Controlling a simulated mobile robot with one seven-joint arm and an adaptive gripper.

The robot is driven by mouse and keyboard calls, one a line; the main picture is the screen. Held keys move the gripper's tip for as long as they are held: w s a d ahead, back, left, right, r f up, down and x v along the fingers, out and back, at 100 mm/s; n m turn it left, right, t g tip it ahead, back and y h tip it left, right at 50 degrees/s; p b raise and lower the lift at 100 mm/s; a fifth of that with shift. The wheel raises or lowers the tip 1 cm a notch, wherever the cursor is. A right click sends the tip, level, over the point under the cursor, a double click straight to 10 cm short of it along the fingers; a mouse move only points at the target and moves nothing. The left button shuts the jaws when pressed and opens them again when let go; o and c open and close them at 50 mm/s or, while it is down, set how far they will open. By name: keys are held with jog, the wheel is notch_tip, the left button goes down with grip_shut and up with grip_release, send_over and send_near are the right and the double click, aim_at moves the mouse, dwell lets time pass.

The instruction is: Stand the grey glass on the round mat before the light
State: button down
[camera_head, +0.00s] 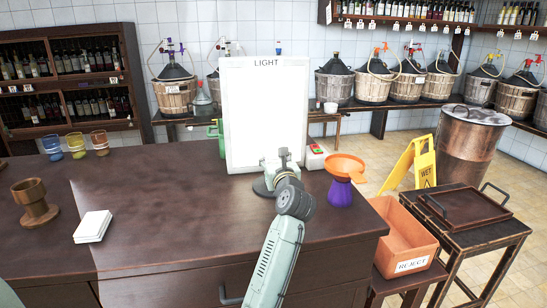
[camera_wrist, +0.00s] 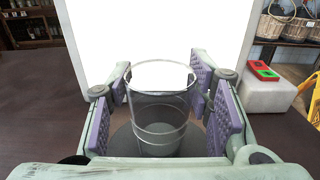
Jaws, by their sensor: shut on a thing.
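The grey glass (camera_wrist: 160,112) is clear and upright in the wrist view, between the purple pads of my gripper (camera_wrist: 160,92). The gripper is shut on it from both sides. In the head view my gripper (camera_head: 282,162) is in front of the white light panel (camera_head: 262,115) and hides most or all of the glass. The dark round mat (camera_head: 261,188) shows beside and below the gripper, at the panel's foot. In the wrist view the mat (camera_wrist: 122,146) lies under the glass. I cannot tell whether the glass's base touches it.
An orange funnel on a purple base (camera_head: 342,185) stands right of my arm. A small white box (camera_head: 315,157) is near the panel's right edge. Three coloured glasses (camera_head: 76,145), a wooden stand (camera_head: 36,202) and white tiles (camera_head: 92,226) are left. A reject bin (camera_head: 405,240) is right.

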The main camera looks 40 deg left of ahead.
jog(key=shift+f, duration=0.15)
jog(key=c, duration=0.8)
grip_release()
